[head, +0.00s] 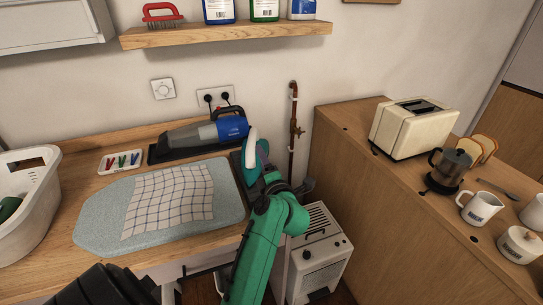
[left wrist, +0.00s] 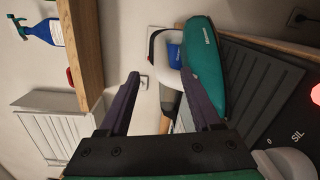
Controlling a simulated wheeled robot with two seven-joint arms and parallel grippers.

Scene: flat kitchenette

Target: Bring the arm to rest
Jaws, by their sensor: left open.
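My left arm is green and rises from the bottom centre of the head view, with its wrist bent over the counter's right end. My left gripper (head: 264,178) is there, just in front of a teal iron (head: 261,152) with a white handle. In the left wrist view, the two dark fingers of the gripper (left wrist: 160,74) are apart. The iron (left wrist: 207,75) shows beyond them, its white handle (left wrist: 154,55) in the gap between the fingertips. I cannot tell whether a finger touches it. My right gripper is not in view.
A padded board (head: 100,215) with a checked cloth (head: 170,197) lies left of the iron. A hand vacuum (head: 205,133) is behind it, a laundry basket (head: 38,200) at far left. A wooden cabinet (head: 400,225) with a toaster (head: 412,128) stands right. A shelf (head: 225,35) hangs above.

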